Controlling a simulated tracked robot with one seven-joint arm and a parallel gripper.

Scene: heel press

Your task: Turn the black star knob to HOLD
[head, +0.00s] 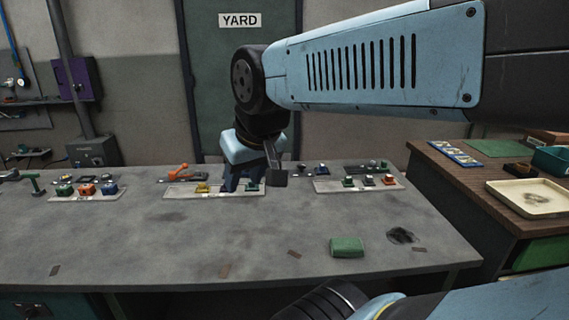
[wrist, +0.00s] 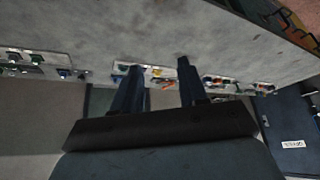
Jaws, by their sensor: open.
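My gripper (head: 242,184) points down over the middle control panel (head: 178,191) at the back of the grey bench. In the wrist view its two dark blue fingers (wrist: 158,75) stand apart with nothing between them. A yellow control (head: 203,187) is just left of the fingers in the head view, and a green one shows close to their right. I cannot make out the black star knob or any HOLD mark for certain. The controls are small, and my gripper hides part of the middle panel. Contact between fingers and panel cannot be told.
A left panel (head: 72,198) and a right panel (head: 340,186) carry more small controls. An orange lever (head: 177,171) stands behind the middle panel. The bench's front middle is mostly clear.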

